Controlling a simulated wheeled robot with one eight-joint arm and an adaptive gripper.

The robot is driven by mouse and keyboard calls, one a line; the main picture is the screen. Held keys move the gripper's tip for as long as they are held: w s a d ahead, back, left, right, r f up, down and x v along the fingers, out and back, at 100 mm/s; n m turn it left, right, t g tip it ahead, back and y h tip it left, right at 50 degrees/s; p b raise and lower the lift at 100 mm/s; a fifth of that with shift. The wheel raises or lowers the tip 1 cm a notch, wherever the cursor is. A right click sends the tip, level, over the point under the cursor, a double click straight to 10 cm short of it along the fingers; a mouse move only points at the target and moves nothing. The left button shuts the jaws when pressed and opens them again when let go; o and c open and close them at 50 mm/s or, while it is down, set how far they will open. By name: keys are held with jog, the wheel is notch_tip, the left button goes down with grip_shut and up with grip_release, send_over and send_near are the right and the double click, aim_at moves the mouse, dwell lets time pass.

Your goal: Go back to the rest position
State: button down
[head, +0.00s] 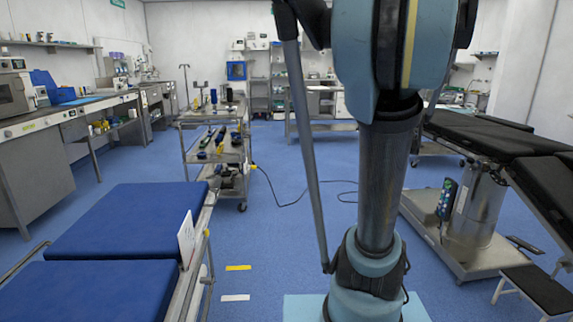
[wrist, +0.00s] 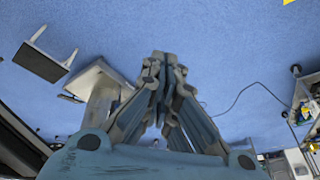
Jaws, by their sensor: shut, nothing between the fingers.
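My gripper (wrist: 162,60) shows in the wrist view, with its two fingers brought together at the tips. Nothing is held between them. Blue floor lies behind the fingertips. In the head view my own arm rises through the middle right of the picture, and the gripper itself is not seen there. The operating table (head: 490,135) with black pads stands at the right of the head view, on a metal column and base.
A blue-padded bed (head: 128,218) stands at the near left. A metal cart (head: 217,157) with tools is beyond it, and a dark cable (head: 290,200) runs from it across the floor. A small black step (head: 540,290) is at the lower right.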

jog(key=s+a+f+n+y, duration=0.1)
jog(key=s+a+f+n, duration=0.1)
jog(key=s+a+n, duration=0.2)
jog(key=s+a+f+n+g, duration=0.1)
jog(key=s+a+f+n, duration=0.2)
jog(key=s+a, duration=0.7)
jog(key=shift+s+a+f+n+y, duration=0.15)
jog(key=shift+s+a+n+y, duration=0.25)
jog(key=shift+n, duration=0.4)
jog(key=shift+w+a, duration=0.1)
jog(key=shift+a, duration=0.1)
